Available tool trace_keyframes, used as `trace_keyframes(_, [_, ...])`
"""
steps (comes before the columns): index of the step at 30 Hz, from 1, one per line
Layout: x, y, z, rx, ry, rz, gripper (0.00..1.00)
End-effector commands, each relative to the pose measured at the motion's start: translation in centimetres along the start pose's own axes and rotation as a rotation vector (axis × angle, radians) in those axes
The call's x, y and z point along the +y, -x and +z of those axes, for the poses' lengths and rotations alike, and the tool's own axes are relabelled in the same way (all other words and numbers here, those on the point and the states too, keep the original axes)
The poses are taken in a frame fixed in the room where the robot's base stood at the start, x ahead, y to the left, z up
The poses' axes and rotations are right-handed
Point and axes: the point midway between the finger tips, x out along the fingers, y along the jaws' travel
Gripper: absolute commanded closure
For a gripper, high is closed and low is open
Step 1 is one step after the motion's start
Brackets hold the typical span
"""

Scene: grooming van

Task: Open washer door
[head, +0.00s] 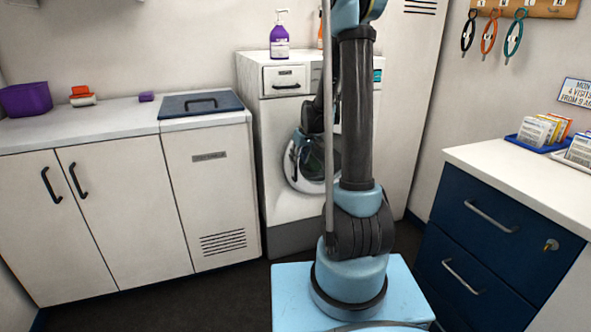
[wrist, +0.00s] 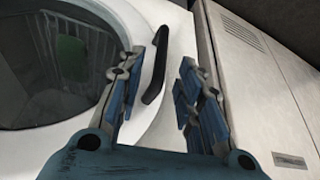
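The washer (head: 280,165) is a white front-loader against the back wall, partly hidden behind my arm. Its round door (head: 306,162) has a dark glass window and looks closed. In the wrist view the door glass (wrist: 55,60) fills the left side, with something green behind it. My gripper (wrist: 168,85) is open, with a blue-padded finger on each side of the handle in the picture. I cannot tell whether either finger touches it.
A white cabinet with a vent (head: 223,242) stands just left of the washer, with a dark lid (head: 200,103) on top. A purple pump bottle (head: 279,40) stands on the washer. Blue drawers (head: 495,235) are at the right. Dark floor is clear at the left front.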

Motion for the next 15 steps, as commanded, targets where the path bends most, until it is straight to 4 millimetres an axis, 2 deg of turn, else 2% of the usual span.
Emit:
trace_keyframes(9, [0.0, -3.7, 0.0, 0.000, 0.001, 0.000, 0.67])
trace_keyframes(15, [0.0, -5.3, 0.0, 0.000, 0.001, 0.000, 0.67])
